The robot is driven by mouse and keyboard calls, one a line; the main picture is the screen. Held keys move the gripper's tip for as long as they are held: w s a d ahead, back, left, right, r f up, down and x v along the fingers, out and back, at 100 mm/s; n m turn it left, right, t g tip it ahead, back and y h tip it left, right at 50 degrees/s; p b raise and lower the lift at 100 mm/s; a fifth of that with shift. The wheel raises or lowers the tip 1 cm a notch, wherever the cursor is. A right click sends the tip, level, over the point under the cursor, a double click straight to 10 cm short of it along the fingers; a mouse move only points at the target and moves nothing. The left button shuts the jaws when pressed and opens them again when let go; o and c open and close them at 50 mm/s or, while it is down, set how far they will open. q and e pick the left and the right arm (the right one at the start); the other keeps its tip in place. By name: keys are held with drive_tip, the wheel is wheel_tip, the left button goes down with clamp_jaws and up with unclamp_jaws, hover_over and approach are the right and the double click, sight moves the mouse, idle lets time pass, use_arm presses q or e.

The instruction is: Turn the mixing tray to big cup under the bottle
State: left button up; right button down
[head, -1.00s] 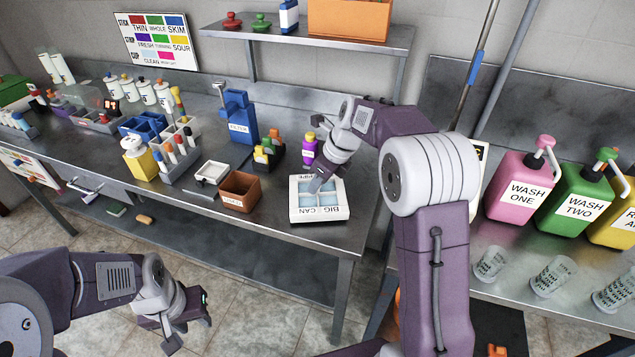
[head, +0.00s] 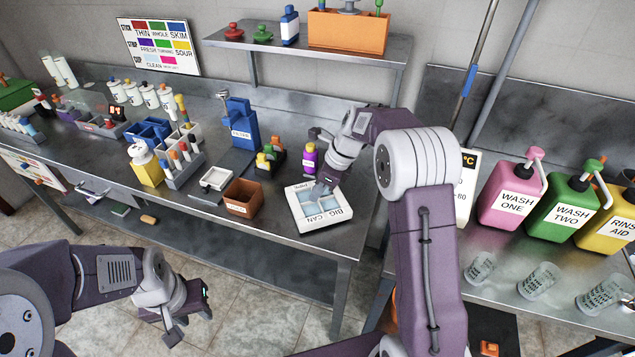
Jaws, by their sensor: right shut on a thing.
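The mixing tray (head: 303,227) is a white square tray with bluish cups in it, near the front right of the steel bench. Its "BIG CAN" label (head: 325,219) faces the front edge, and the tray sits slightly askew. My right gripper (head: 323,188) reaches down onto the tray's back part and is shut on it; the fingertips are partly hidden by the wrist. A purple bottle with a yellow cap (head: 309,157) stands just behind the tray. My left gripper (head: 188,325) hangs empty in front of the bench, its fingers apart.
A brown box (head: 242,197) and a small white tray (head: 216,178) lie left of the mixing tray. A blue stand (head: 241,125) and a small colored block rack (head: 270,155) are behind. Wash jugs (head: 515,192) and clear cups stand on the right bench.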

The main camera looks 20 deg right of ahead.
drive_tip(key=c, duration=1.3)
unclamp_jaws()
drive_tip(key=shift+c, duration=0.2)
drive_tip(key=p+v, duration=0.1)
drive_tip(key=v, duration=0.8)
